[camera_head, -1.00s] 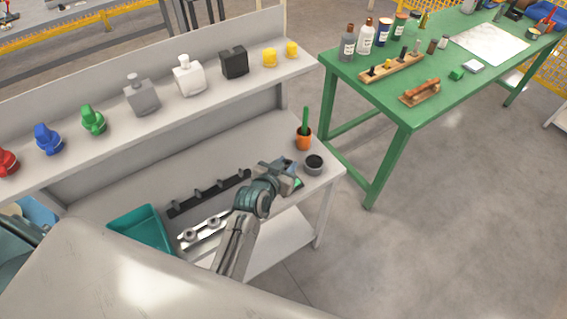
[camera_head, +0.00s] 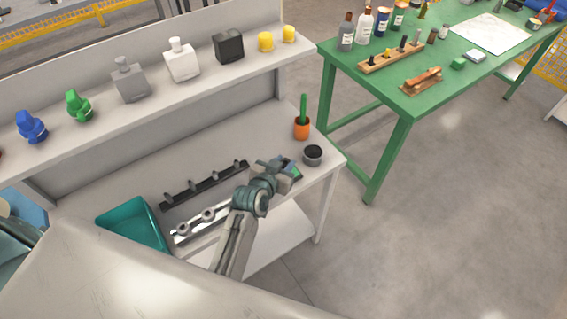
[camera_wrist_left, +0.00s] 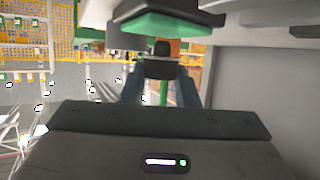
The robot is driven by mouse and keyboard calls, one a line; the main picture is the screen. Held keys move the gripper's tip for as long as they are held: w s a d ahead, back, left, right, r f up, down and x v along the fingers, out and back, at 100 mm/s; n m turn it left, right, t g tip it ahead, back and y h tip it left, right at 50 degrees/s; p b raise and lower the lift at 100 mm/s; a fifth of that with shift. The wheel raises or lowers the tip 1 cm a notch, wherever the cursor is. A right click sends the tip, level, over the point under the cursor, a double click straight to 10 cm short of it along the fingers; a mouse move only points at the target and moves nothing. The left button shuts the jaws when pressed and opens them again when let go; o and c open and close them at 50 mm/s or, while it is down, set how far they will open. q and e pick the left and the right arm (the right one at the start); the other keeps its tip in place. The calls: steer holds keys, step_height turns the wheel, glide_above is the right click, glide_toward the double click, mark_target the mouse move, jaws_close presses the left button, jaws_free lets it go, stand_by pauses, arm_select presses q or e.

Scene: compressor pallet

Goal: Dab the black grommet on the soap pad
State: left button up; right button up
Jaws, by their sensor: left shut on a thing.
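My left gripper (camera_head: 281,169) is over the right end of the grey bench, shut on the small black grommet (camera_wrist_left: 160,65), which shows between its fingertips in the left wrist view. The green soap pad (camera_head: 295,173) lies in a dark holder on the bench, partly hidden by the gripper. The pad also shows at the top of the left wrist view (camera_wrist_left: 165,23), very near the grommet. I cannot tell whether they touch. My right gripper is not in view.
A round grey cup with a dark top (camera_head: 313,156) and an orange pot (camera_head: 302,129) holding a green upright piece stand close by. A black rail with pegs (camera_head: 205,184), a metal rail (camera_head: 207,217) and a teal bin (camera_head: 132,222) are to the left. A shelf runs behind.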

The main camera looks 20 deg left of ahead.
arm_select(q)
steer(key=shift+f, duration=0.4)
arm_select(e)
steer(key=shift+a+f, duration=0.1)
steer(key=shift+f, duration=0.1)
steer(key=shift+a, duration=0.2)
arm_select(q)
step_height(320, 180, up, 7)
steer(key=p, duration=0.7)
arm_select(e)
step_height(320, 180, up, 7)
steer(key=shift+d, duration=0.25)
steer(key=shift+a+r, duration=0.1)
